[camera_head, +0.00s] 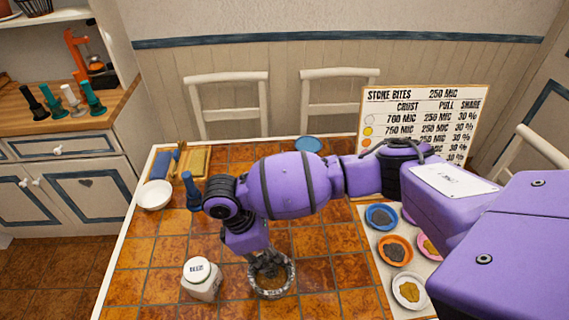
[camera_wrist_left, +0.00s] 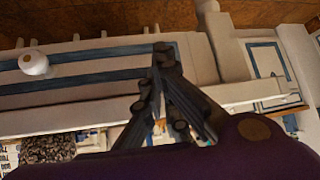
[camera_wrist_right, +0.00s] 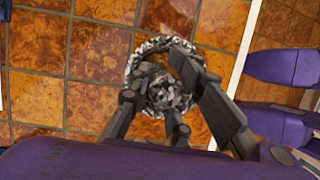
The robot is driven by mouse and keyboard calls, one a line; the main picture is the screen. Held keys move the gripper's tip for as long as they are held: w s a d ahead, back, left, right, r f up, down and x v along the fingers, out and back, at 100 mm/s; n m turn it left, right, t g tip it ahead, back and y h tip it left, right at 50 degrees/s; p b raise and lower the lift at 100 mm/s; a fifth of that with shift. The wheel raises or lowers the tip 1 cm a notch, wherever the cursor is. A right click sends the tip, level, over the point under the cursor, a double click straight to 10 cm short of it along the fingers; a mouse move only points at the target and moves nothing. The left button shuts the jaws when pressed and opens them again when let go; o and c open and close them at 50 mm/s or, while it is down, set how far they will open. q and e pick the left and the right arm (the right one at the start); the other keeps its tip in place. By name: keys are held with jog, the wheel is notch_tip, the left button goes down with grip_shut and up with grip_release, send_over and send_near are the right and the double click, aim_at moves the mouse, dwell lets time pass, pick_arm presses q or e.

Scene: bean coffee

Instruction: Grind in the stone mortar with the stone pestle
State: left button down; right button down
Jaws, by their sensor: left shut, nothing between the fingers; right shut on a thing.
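The grey stone mortar (camera_head: 288,279) stands on the tiled table, low in the middle of the head view. Its speckled round rim also shows in the right wrist view (camera_wrist_right: 136,66). My right gripper (camera_head: 261,262) points down into the mortar's opening. It is shut on the stone pestle (camera_wrist_right: 168,98), whose mottled grey body shows between the fingers in the right wrist view. The pestle's lower end is inside the mortar, and whether it touches the bottom is hidden. My left gripper (camera_wrist_left: 158,52) is shut and empty, away from the table top's middle.
A white lidded jar (camera_head: 201,284) stands close left of the mortar. A dark blue upright object (camera_head: 192,190) and a white bowl (camera_head: 155,194) are farther left. Small bowls, one orange (camera_head: 395,250), stand at the right. A sign board (camera_head: 425,115) stands behind. Front-left tiles are clear.

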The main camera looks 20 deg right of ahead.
dwell(0.3)
jog(key=shift+s+a, duration=0.45)
jog(key=shift+s, duration=0.2)
jog(key=shift+s+a, duration=0.4)
jog(key=shift+s, duration=0.2)
jog(key=shift+d, duration=0.1)
jog(key=shift+w+d, duration=0.3)
jog(key=shift+d, duration=0.45)
jog(key=shift+w+d, duration=0.25)
jog(key=shift+d, duration=0.45)
jog(key=shift+w+a, duration=0.25)
jog(key=shift+a, duration=0.6)
jog(key=shift+w+a, duration=0.2)
jog(key=shift+a, duration=0.6)
